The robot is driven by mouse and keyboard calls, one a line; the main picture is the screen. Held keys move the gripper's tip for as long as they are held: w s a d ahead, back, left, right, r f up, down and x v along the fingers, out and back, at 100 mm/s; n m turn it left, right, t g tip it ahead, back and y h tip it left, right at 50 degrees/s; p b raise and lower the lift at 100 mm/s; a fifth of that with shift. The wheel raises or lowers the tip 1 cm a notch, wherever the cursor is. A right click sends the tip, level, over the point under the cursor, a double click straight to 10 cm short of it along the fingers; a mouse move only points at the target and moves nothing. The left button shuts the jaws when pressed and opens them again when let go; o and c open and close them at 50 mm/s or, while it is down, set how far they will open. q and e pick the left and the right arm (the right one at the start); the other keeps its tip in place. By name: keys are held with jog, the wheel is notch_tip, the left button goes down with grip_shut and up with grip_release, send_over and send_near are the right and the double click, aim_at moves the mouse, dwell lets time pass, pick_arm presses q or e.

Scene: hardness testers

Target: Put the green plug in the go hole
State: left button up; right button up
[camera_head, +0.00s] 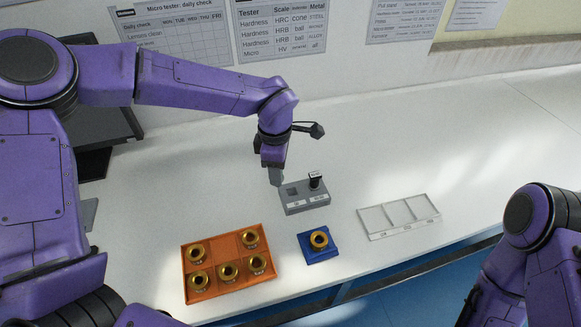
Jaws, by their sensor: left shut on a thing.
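A grey block (304,201) with two white labels on its front stands on the white table. A dark square opening (292,191) shows in its left half, and a small black-and-silver piece (315,181) stands upright in its right half. My left gripper (276,180) points down at the block's back left corner. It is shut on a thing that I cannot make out. No green plug shows clearly, and I cannot read which opening is the go hole. My right gripper is out of the picture.
An orange tray (226,245) with several brass rings stands front left. A blue block (331,253) with a brass ring (319,239) stands in front of the grey block. A white divided tray (434,215) lies to the right. The table is clear behind it.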

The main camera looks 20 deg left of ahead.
aim_at(292, 183)
pick_arm(q)
jog(key=w+d+f+n+b, duration=0.1)
jog(key=f+n+b, duration=0.1)
jog(key=n, duration=0.8)
jog(key=w+d+f+n+b, duration=0.1)
jog(key=f+n, duration=0.3)
jog(key=n, duration=0.6)
jog(key=shift+w+d+n+b, duration=0.35)
jog(key=shift+w+b, duration=0.25)
jog(key=shift+w, duration=0.2)
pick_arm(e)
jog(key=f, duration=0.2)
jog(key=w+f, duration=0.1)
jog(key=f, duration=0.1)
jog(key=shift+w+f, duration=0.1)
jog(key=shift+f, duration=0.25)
pick_arm(q)
jog(key=shift+f+b, duration=1.05)
jog(key=shift+f, duration=0.45)
jog(key=o, duration=1.2)
jog(key=shift+o, duration=0.2)
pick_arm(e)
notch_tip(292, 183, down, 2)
pick_arm(q)
jog(key=shift+r, duration=0.1)
